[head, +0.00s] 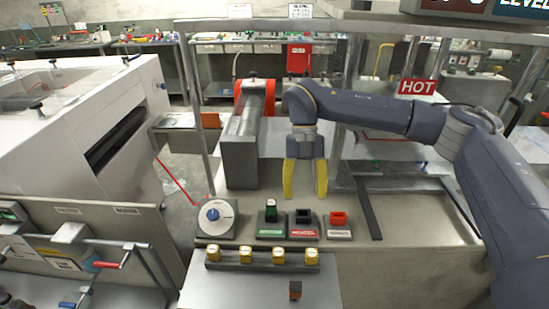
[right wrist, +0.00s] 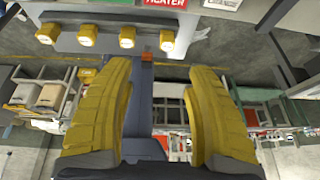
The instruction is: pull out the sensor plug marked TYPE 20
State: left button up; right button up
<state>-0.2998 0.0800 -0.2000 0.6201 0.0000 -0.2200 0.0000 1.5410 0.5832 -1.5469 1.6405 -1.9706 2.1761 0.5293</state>
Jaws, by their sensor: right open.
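Several yellow plugs sit in a row along a dark strip (head: 262,267) on the front of the bench; one is the rightmost yellow plug (head: 311,256), another the leftmost (head: 212,253). The row also shows at the top left of the right wrist view, with its rightmost plug (right wrist: 167,40). Their markings are too small to read, so I cannot tell which is TYPE 20. My right gripper (head: 305,190) hangs with yellow fingers pointing down, open and empty, behind the control row and apart from the plugs. My left gripper is not in view.
Behind the plugs are a blue-white dial (head: 216,216), a green-labelled switch (head: 271,215), a dark red-labelled control (head: 303,222) and a red control (head: 339,219). A grey post (head: 240,165) stands left of my right gripper.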

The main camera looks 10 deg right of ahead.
aim_at(271, 202)
jog(key=w+a+r+t, duration=0.5)
jog(key=w+a+r, duration=0.1)
jog(key=w+a, duration=0.15)
jog(key=f, duration=1.7)
jog(key=shift+s+a, duration=0.1)
jog(key=shift+s, duration=0.3)
jog(key=shift+c, duration=0.2)
jog(key=shift+r, duration=0.1)
grip_shut()
